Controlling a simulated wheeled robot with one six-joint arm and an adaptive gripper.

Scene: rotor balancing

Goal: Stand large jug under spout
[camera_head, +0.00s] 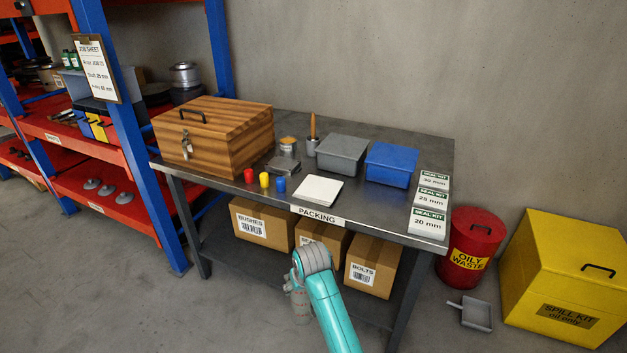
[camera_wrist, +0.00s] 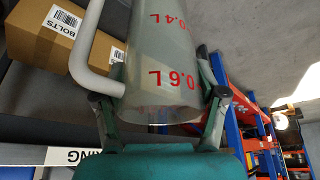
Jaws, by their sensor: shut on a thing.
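The large jug (camera_wrist: 150,55) is grey and see-through, with red marks reading 0.6 L and 0.4 L and a pale handle (camera_wrist: 84,55) on its left in the wrist view. My gripper (camera_wrist: 162,85) is shut on the jug, one finger on each side near the 0.6 L mark; the left finger is close to the handle's lower end. The jug's far end is cut off by the frame. In the head view the jug (camera_head: 298,303) shows partly beside my teal arm, in front of the packing bench. I see no spout in either view.
A red oily waste bin (camera_head: 472,243) and yellow spill kit (camera_head: 563,275) stand right. Floor at left front is clear.

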